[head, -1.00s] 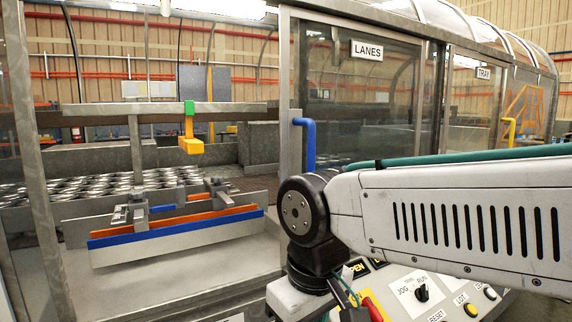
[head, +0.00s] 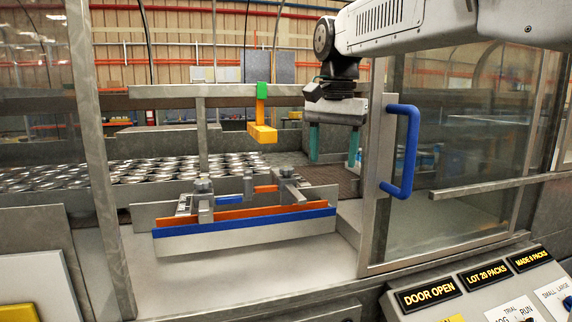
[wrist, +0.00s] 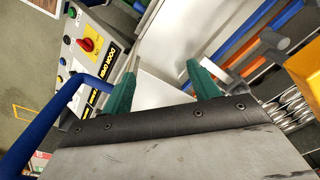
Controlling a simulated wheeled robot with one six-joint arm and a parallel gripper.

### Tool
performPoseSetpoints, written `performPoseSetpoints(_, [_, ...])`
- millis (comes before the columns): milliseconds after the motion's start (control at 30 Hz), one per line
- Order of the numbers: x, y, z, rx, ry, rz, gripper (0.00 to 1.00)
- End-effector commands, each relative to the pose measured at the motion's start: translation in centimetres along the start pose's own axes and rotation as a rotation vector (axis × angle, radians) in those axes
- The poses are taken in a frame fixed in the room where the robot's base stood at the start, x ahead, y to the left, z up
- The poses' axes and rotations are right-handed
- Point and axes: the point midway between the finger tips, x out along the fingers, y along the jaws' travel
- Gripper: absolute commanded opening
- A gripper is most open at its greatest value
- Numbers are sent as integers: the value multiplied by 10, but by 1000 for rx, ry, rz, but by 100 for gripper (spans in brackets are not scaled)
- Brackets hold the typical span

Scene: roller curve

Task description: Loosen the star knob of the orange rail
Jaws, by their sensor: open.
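The orange rail (head: 240,213) lies inside the open machine bay, just behind a blue rail (head: 250,226). Two grey clamp brackets with dark knob-like tops stand along it, a left one (head: 203,187) and a right one (head: 288,174). I cannot tell which top is the orange rail's star knob. My gripper (head: 333,161) hangs beside the door post, to the right of the rails and higher in the picture. Its green fingers point down, apart and empty. In the wrist view my gripper (wrist: 161,68) is also open, with orange and blue rail parts beyond at upper right.
A yellow block (head: 262,133) hangs from a green clip (head: 263,96) on the crossbar above the rails. The blue door handle (head: 402,152) is close to my gripper's right. Silver cans (head: 80,174) fill the bay behind. A control panel (head: 480,290) is at lower right.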

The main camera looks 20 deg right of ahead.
Motion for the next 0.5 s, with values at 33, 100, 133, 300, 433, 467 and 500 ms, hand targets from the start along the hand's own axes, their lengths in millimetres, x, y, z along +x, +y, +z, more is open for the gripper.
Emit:
performPoseSetpoints(33, [-4,-18,-17,50,-5,4,60])
performPoseSetpoints(100, [-10,-40,-38,131,-9,9,60])
performPoseSetpoints(133, [-12,-49,-47,166,-10,10,60])
performPoseSetpoints(300, [-14,-99,-93,365,-19,24,60])
performPoseSetpoints(433, [-7,-133,-124,516,-23,34,60])
performPoseSetpoints(467, [-5,-140,-131,549,-23,36,60])
performPoseSetpoints(500, [-1,-149,-138,591,-25,40,60])
